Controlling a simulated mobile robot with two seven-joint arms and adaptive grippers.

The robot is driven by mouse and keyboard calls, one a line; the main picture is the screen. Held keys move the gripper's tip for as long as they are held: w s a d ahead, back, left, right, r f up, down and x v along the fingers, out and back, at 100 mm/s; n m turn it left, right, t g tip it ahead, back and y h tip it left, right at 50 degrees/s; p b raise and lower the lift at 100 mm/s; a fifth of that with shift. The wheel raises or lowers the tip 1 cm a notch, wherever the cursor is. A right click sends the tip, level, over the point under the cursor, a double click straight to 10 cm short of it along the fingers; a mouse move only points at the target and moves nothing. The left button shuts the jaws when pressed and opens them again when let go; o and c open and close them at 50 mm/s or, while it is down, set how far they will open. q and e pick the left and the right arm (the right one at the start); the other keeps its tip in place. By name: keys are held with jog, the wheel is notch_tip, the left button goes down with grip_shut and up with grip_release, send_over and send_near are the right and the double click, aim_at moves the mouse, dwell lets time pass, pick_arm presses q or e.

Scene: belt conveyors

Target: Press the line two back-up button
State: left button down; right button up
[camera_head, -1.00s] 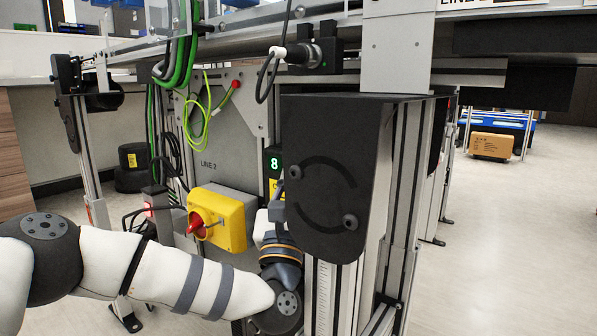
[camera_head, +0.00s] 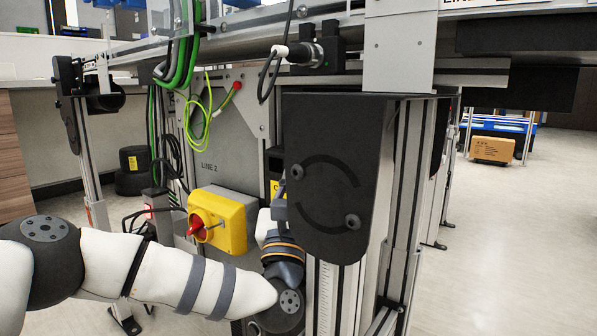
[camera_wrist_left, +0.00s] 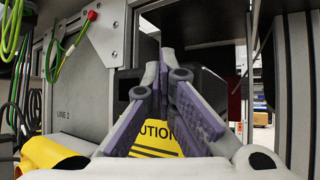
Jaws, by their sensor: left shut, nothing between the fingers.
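The grey panel (camera_head: 215,150) carries the label LINE 2, and it also shows at the left of the wrist view (camera_wrist_left: 80,85). My left gripper (camera_head: 279,190) reaches in beside it, partly hidden by a black end plate. In the wrist view the left gripper (camera_wrist_left: 159,75) has its purple-padded fingers together and empty, in front of a dark box (camera_head: 274,163) above a yellow caution label (camera_wrist_left: 160,135). I cannot make out a back-up button; the fingers cover part of that area. Whether the fingertips touch anything is unclear. My right gripper is not in view.
A yellow switch box (camera_head: 228,215) with a red knob (camera_head: 196,226) sits left of my gripper. The black end plate (camera_head: 325,175) and metal posts stand close on the right. Green cables (camera_head: 178,65) hang above. Open floor (camera_head: 500,240) lies at the right.

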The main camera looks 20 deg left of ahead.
pick_arm(q)
jog(key=shift+s+d+p, duration=0.2)
jog(key=shift+s+p, duration=0.25)
jog(key=shift+s, duration=0.25)
jog(key=shift+a, duration=0.1)
jog(key=s+p, duration=0.1)
jog(key=s+a+p, duration=0.1)
jog(key=s, duration=0.1)
jog(key=s+p, duration=0.1)
jog(key=shift+s+a+f, duration=0.1)
jog(key=shift+s+a, duration=0.25)
jog(key=shift+a, duration=0.05)
